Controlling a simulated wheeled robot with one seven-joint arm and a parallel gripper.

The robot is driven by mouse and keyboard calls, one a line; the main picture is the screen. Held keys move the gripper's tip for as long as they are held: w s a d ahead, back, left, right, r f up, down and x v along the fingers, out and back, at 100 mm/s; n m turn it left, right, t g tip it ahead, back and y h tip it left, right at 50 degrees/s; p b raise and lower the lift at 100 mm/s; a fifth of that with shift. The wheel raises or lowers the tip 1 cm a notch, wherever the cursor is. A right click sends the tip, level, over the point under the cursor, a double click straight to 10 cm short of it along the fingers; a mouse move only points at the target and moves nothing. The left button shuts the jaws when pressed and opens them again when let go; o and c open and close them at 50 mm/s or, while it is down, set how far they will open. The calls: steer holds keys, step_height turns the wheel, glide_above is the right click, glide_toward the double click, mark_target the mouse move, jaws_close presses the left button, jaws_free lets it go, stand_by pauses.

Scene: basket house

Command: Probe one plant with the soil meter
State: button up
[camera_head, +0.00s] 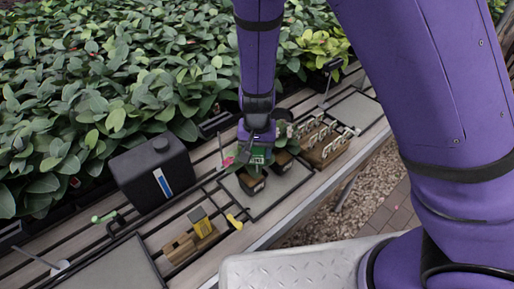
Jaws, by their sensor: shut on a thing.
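My gripper (258,150) points down at the end of the purple arm, over two small dark pots, and is shut. A green piece with pale marks (258,157) shows at its end. I cannot tell whether this is the soil meter, and the fingertips are too small to make out. The front potted plant (254,184) is just below the gripper, its top partly covered. The other potted plant (284,160) is behind it to the right. Both stand on a grey tray (262,207). I cannot tell whether anything touches the soil.
A black canister (150,172) stands left. A yellow, dark-faced object (200,221) is at a wooden block (181,248) in front. A yellow-handled tool (235,221) lies nearby. A wooden rack (323,145) stands right. Dense leafy plants (110,80) fill the back.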

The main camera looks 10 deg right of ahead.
mark_target(257, 164)
steer(key=shift+s+a+f, duration=0.1)
steer(key=shift+s+f, duration=0.1)
steer(key=shift+f, duration=1.7)
steer(key=shift+f, duration=1.25)
stand_by(0.4)
steer(key=o, duration=1)
steer(key=shift+o, duration=0.2)
steer(key=shift+w, duration=0.1)
